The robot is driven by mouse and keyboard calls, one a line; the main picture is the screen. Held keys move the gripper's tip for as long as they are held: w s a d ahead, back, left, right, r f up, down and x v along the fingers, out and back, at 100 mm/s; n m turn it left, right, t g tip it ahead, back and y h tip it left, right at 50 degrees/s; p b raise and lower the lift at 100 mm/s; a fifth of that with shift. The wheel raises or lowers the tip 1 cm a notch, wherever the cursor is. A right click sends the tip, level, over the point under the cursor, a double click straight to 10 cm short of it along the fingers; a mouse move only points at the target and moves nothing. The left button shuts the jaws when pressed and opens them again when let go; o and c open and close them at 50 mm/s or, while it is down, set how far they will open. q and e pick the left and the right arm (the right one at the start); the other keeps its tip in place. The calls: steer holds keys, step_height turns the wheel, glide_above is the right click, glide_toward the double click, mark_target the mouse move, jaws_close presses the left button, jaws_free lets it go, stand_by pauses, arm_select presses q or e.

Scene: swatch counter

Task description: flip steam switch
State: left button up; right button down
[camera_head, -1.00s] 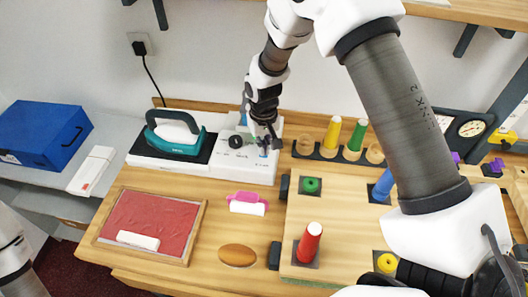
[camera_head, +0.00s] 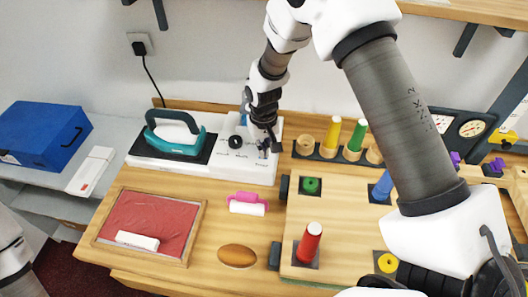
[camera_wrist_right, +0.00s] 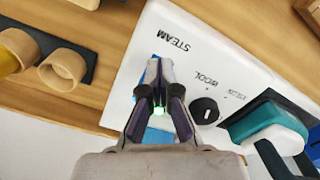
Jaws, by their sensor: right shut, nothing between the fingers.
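The white iron station (camera_head: 232,165) stands at the back left of the wooden counter, with a teal iron (camera_head: 175,137) on its left part. In the right wrist view its panel (camera_wrist_right: 179,20) bears the word STEAM and a black dial (camera_wrist_right: 204,110). My right gripper (camera_head: 266,147) is over the panel's right part. In the right wrist view my right gripper (camera_wrist_right: 158,100) is shut and empty, beside the STEAM label. A blue part and a small greenish glow show around its fingers; the switch itself is mostly hidden. My left gripper is out of view.
A red-lined tray (camera_head: 150,225) with a white block, a pink-handled roller (camera_head: 247,203) and a brown oval (camera_head: 237,256) lie in front. A wooden board (camera_head: 345,215) with pegs is to the right. Peg cups (camera_head: 306,144) stand close to the station's right.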

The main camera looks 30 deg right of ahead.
steer(key=shift+w+r+p, duration=0.1)
steer(key=shift+r+p, duration=2.85)
steer(key=shift+r, duration=0.5)
steer(key=shift+f, duration=0.15)
